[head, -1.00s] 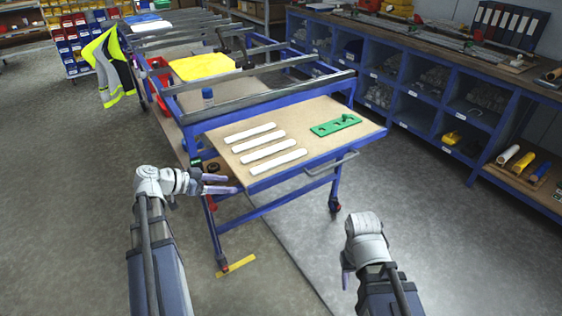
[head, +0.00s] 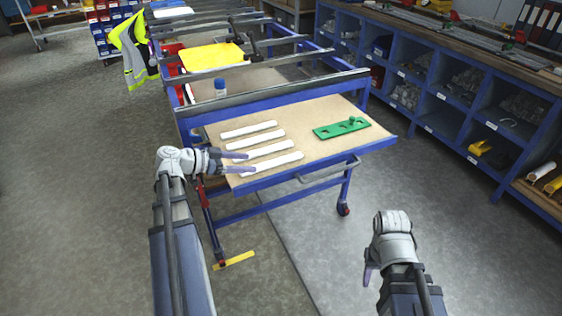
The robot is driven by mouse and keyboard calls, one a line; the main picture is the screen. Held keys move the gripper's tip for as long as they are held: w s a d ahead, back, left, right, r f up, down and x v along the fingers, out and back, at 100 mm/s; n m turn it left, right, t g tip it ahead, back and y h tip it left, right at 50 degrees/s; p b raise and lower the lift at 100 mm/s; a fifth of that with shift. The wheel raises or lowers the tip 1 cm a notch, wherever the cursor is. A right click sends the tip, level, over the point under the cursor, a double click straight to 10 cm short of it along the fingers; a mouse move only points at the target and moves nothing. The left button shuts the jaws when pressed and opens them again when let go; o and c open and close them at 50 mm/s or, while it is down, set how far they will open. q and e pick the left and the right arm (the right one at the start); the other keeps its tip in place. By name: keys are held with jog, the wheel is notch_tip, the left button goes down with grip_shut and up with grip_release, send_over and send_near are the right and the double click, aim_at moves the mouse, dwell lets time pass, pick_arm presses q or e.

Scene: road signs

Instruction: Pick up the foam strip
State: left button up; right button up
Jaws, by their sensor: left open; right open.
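Several white foam strips lie side by side on the wooden top of a blue-framed cart (head: 318,110). The far strip (head: 249,130), a middle strip (head: 272,149) and the near strip (head: 273,164) show clearly. Another strip (head: 257,140) lies between them, its left end close to my gripper. My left gripper (head: 246,162) is open at the left edge of the cart top. Its fingers overlap the left ends of the nearer strips in the picture; I cannot tell whether they touch. My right gripper (head: 371,274) hangs low over the floor at the right, away from the cart.
A cart handle (head: 329,172) juts from the front edge. Blue shelving (head: 455,95) lines the right.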

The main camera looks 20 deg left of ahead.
aim_at(271, 162)
pick_arm(q)
jog(key=shift+b+x, duration=0.5)
jog(key=shift+x, duration=0.65)
jog(key=shift+b+x, duration=0.85)
jog(key=shift+x, duration=1.9)
jog(key=shift+d+r, duration=0.1)
jog(key=shift+r, duration=0.15)
grip_shut()
